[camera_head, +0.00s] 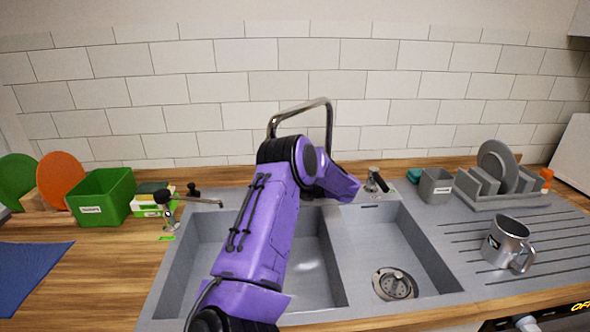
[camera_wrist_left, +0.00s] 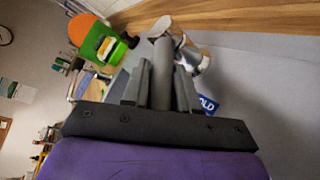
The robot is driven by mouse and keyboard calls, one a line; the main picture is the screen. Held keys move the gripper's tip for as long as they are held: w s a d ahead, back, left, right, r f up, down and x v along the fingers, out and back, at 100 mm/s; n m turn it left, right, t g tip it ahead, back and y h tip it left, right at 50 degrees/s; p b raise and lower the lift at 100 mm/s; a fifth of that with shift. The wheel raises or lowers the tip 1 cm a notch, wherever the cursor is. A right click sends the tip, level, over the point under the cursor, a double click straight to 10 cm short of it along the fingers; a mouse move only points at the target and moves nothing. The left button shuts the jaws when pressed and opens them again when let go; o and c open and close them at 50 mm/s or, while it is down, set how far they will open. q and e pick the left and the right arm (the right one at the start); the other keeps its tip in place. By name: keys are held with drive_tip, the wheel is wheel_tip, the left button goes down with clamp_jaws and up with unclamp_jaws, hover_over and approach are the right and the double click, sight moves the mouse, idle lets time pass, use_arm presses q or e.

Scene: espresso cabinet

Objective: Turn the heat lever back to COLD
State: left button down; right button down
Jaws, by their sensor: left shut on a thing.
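The heat lever shows in the left wrist view as a dark grey round handle (camera_wrist_left: 162,72) with a shiny metal base (camera_wrist_left: 193,55) beyond it. My left gripper (camera_wrist_left: 161,80) is shut on this handle, one finger on each side. A blue label reading "OLD", its first letter hidden, the COLD label (camera_wrist_left: 208,104), lies just right of the fingers. In the head view, my purple left arm crosses the sink, and the lever's metal base (camera_head: 376,182) stands at the sink's back edge, right of the wrist. The fingers are hardly visible there. My right gripper is not in view.
A tall metal faucet (camera_head: 300,108) stands behind my arm. A second lever fixture (camera_head: 170,205) is at the sink's left. A grey cup (camera_head: 436,186), dish rack (camera_head: 495,182) and steel mug (camera_head: 505,243) are on the right. A green bin (camera_head: 103,195) stands on the left.

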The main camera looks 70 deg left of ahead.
use_arm(q)
drive_tip(key=c, duration=1)
unclamp_jaws()
drive_tip(key=shift+c, duration=0.2)
drive_tip(key=shift+o, duration=0.4)
drive_tip(key=shift+a, duration=0.1)
drive_tip(key=shift+w, duration=0.1)
drive_tip(key=b+v, duration=0.3)
drive_tip(key=v, duration=0.7)
drive_tip(key=shift+r, duration=0.1)
